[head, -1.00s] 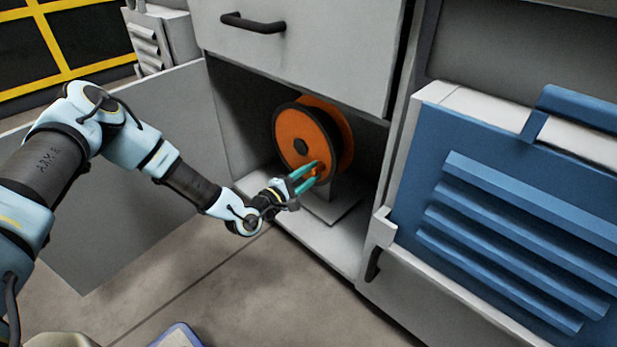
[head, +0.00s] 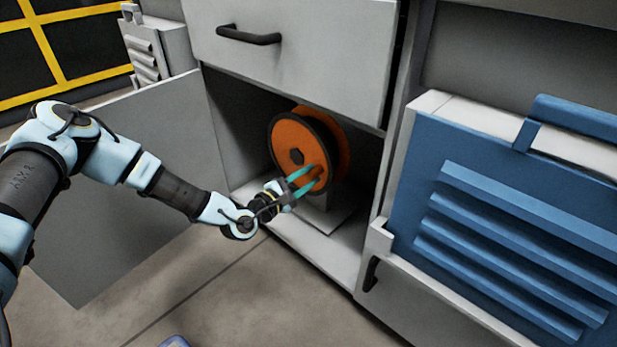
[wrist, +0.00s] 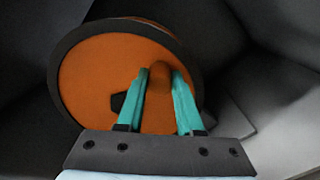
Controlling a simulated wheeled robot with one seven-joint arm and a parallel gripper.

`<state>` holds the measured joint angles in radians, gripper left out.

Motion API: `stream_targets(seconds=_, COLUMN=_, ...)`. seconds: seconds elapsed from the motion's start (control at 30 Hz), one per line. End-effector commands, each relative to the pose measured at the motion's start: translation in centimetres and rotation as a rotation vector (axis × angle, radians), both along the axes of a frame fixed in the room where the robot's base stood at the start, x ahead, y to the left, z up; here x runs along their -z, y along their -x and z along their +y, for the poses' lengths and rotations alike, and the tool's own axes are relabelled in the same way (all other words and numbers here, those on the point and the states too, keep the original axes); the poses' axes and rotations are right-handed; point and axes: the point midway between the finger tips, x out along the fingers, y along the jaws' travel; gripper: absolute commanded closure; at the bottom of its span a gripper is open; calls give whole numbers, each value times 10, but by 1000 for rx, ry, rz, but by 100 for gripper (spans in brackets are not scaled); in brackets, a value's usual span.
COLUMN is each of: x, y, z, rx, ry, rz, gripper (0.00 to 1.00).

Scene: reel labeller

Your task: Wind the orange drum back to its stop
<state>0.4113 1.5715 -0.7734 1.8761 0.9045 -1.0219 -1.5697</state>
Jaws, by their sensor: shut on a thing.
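The orange drum (head: 290,135), a reel with a dark rim and a dark hub, stands upright in the open lower compartment of the grey cabinet. A small orange knob (wrist: 159,78) sticks out of its face, to the lower right of the hub in the head view. My gripper (head: 317,175) reaches in from the left with its teal fingers shut on the knob. In the wrist view, the fingers (wrist: 161,85) lie on either side of the knob, and the hub is partly hidden behind the left finger. The drum's stop cannot be made out.
A grey drawer front (head: 300,65) with a dark handle hangs above the compartment. An open grey door (head: 120,215) stands at left, behind my arm. A blue louvred panel (head: 500,220) fills the right side. The floor in front is mostly clear.

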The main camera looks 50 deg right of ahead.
Motion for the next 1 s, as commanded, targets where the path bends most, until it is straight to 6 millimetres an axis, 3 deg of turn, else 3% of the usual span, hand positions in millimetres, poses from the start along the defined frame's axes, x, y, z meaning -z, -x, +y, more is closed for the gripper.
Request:
stream_targets(seconds=0.07, x=0, y=2, z=1, rx=4, ry=0, rz=3, gripper=100)
stream_targets(seconds=0.1, x=0, y=2, z=1, rx=4, ry=0, rz=3, gripper=62)
stream_targets(seconds=0.33, x=-1, y=1, z=0, rx=2, ry=1, rz=1, gripper=36)
stream_targets(seconds=0.67, x=-1, y=0, z=4, rx=-1, ry=1, rz=0, gripper=34)
stream_targets(seconds=0.77, x=-1, y=-2, z=15, rx=-1, ry=0, rz=0, gripper=34)
stream_targets(seconds=1.0, x=-2, y=-4, z=61, rx=-3, ry=0, rz=2, gripper=34)
